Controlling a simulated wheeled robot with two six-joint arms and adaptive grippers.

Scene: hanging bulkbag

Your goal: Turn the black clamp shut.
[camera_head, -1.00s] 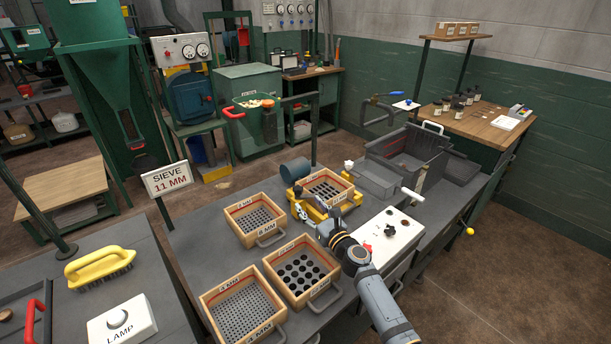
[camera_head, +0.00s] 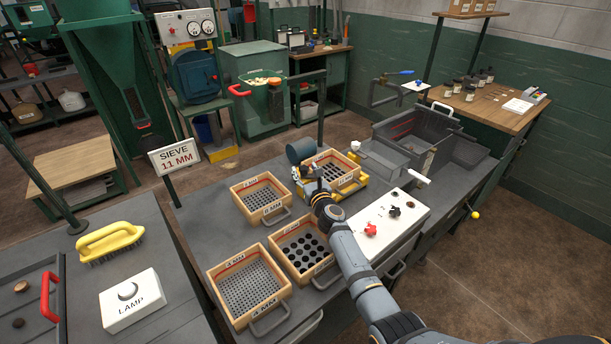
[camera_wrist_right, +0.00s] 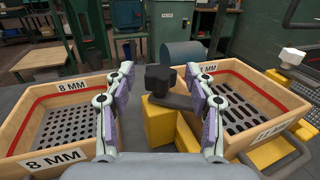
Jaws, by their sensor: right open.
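The black clamp (camera_wrist_right: 160,78) has a dark knob and a short dark arm, on a yellow block (camera_wrist_right: 160,124) beside the 11 MM sieve (camera_wrist_right: 246,98). In the wrist view the knob lies ahead, between the two fingers of my right gripper (camera_wrist_right: 160,86), with space on both sides. The fingers are apart and empty. In the head view my right gripper (camera_head: 307,179) is at the left side of the wooden 11 MM sieve (camera_head: 334,169) on its yellow frame (camera_head: 350,190). There the gripper largely hides the clamp. My left gripper is out of view.
The 8 MM sieve (camera_wrist_right: 56,118) stands close to the left of the gripper. A blue-grey cylinder (camera_head: 300,150) is behind the clamp. A white control box (camera_head: 385,225) with a red knob stands to the right. More sieves (camera_head: 248,284) lie in front.

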